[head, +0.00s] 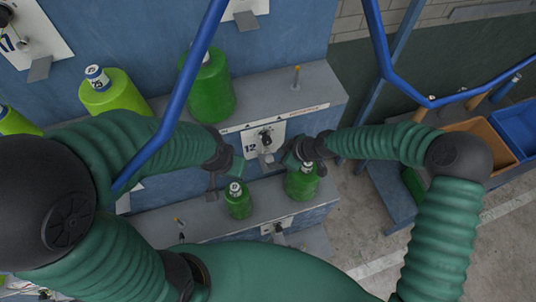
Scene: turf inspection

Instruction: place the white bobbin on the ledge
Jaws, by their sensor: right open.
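I cannot make out a white bobbin; the bobbins in view are green, some with white tops. A dark green bobbin (302,183) stands on the lower grey ledge (268,202), and a smaller green one (238,202) stands to its left. My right gripper (294,158) is open, just above the right-hand bobbin and partly overlapping its top in the picture; I cannot tell if they touch. My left gripper (213,184) is above and left of the smaller bobbin; its jaws are too unclear to read. A bigger green bobbin (211,88) stands on the upper ledge (262,92).
A blue machine wall (285,40) rises behind the ledges, with a panel marked 12 (262,139). Blue tubes (195,70) cross the view. Lime green bobbins (113,92) stand at left. Orange (480,140) and blue bins (518,128) are at right. A peg (296,78) stands on the upper ledge.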

